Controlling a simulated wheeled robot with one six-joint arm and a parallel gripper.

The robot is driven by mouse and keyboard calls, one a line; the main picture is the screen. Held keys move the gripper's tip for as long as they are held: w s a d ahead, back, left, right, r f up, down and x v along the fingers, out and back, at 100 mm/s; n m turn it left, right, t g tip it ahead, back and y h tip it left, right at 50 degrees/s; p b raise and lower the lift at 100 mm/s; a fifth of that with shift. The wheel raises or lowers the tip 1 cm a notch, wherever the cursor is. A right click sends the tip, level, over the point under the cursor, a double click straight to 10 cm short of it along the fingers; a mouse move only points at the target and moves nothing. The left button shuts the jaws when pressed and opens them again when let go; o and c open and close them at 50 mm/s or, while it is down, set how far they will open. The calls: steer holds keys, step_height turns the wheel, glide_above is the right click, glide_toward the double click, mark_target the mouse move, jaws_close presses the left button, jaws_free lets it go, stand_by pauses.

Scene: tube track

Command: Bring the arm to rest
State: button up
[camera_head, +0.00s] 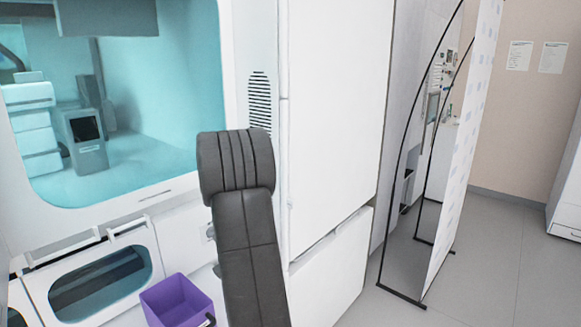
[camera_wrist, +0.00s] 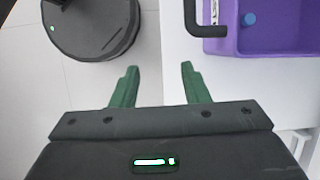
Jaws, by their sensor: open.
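My gripper (camera_wrist: 158,88) shows in the wrist view, with two green fingers spread apart and nothing between them. It points down over a pale surface. My dark arm (camera_head: 245,220) rises in the middle of the head view, and the gripper itself is not visible there. A purple bin (camera_head: 178,302) stands at the bottom left of the head view, left of my arm. The purple bin also shows at the upper right of the wrist view (camera_wrist: 285,42), beyond the right finger, with a small blue round thing (camera_wrist: 249,19) in it.
A large white machine with a teal-lit window (camera_head: 150,110) fills the left. A tall white cabinet (camera_head: 335,120) stands behind my arm. A patterned panel on a black frame (camera_head: 465,150) stands at the right. Grey floor (camera_head: 490,265) is clear at the lower right.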

steer(key=w+d+f+n+g+h+p, duration=0.1)
steer(key=w+d+f+n, duration=0.3)
steer(key=d, duration=0.7)
step_height(320, 180, down, 5)
steer(key=shift+r+n+h, duration=0.15)
steer(key=shift+n+h, duration=0.35)
steer(key=shift+n, duration=0.6)
